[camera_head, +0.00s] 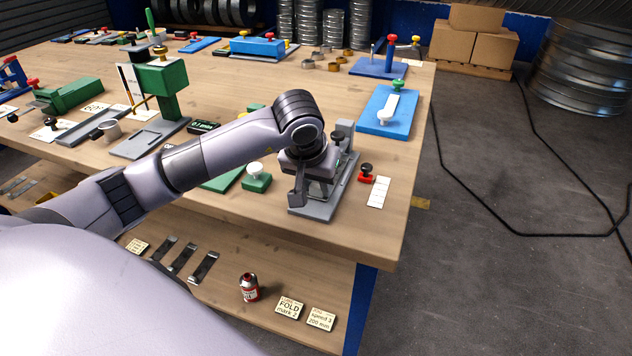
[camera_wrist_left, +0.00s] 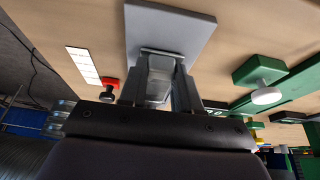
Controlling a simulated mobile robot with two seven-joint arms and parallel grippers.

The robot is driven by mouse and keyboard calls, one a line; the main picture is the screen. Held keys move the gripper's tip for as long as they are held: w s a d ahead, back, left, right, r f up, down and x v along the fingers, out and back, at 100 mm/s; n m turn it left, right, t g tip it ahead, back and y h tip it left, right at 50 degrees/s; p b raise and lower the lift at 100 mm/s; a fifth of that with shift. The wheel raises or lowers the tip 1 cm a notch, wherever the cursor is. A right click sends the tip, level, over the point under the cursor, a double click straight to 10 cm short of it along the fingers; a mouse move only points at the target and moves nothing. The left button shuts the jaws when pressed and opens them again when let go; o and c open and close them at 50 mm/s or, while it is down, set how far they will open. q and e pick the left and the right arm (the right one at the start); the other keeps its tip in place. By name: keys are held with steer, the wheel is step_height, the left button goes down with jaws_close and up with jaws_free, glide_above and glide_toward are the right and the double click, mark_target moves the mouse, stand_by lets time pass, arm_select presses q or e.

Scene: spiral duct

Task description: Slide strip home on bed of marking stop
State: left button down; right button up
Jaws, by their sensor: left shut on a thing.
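A grey bench fixture, which I take for the marking stop (camera_head: 347,187), stands near the table's front right corner, with a flat base and a grey upright at the back. My left gripper (camera_head: 312,192) is over its bed, pointing down, and covers much of it. In the left wrist view the gripper (camera_wrist_left: 160,85) is shut on a light grey metallic piece (camera_wrist_left: 158,78), apparently the strip. The grey base (camera_wrist_left: 170,25) lies beyond the fingertips. The strip is hidden in the head view, and I cannot tell whether it touches the stop. My right gripper is not in view.
A red block with a black knob (camera_head: 366,174) and a white marked card (camera_head: 379,192) lie right of the fixture. A green block with a white knob (camera_head: 256,178) stands left. A blue plate (camera_head: 388,112) is behind. Dark metal strips (camera_head: 204,267) lie on the lower shelf.

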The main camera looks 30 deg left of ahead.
arm_select(q)
steer(key=shift+w+a+f, duration=0.1)
steer(key=shift+w, duration=0.15)
steer(key=shift+c, duration=0.8)
jaws_free()
steer(key=shift+r+p, duration=2.1)
steer(key=shift+r, duration=1.45)
